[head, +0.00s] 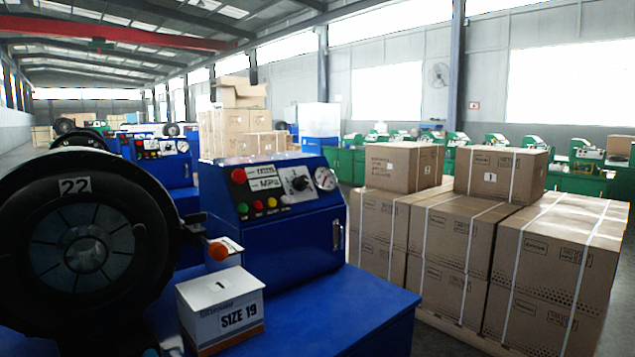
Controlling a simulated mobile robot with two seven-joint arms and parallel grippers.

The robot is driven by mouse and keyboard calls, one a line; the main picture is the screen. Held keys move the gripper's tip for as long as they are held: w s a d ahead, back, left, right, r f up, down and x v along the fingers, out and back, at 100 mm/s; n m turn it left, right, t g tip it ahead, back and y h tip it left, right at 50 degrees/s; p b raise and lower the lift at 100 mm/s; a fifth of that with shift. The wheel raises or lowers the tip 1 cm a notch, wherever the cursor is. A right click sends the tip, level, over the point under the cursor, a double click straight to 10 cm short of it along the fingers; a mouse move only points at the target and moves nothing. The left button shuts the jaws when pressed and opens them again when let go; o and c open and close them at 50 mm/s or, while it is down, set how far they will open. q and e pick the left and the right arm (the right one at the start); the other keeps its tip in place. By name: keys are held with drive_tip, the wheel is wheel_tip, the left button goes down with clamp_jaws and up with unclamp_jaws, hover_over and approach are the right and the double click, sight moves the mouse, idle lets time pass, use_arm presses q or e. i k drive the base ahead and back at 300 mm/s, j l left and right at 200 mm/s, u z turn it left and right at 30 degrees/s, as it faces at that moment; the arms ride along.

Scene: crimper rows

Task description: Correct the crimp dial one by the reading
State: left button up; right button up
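A blue crimper control box (275,215) stands on a blue bench in the middle. Its sloped panel carries a black crimp dial (298,183) on a white scale, with a round gauge (325,179) to its right. The dial's setting and the gauge's reading are too small to make out. A red button (239,175) and small coloured buttons sit left of and below the dial. The black crimper head (85,255) at left bears the number 22. A white box (221,308) marked "1" and "SIZE 19" stands before the control box. Neither gripper shows.
Strapped cartons (450,235) stand stacked on a pallet at right. More blue machines (165,155) stand behind at left, and green machines line the back right. The bench's front right is bare.

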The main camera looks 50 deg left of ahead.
sight(300, 184)
drive_tip(key=i, duration=1.45)
drive_tip(key=i+u, duration=0.15)
drive_tip(key=u, duration=0.25)
drive_tip(key=i+u, duration=0.1)
drive_tip(key=u, duration=0.25)
drive_tip(key=i+l+u, duration=0.1)
drive_tip(key=u, duration=1.85)
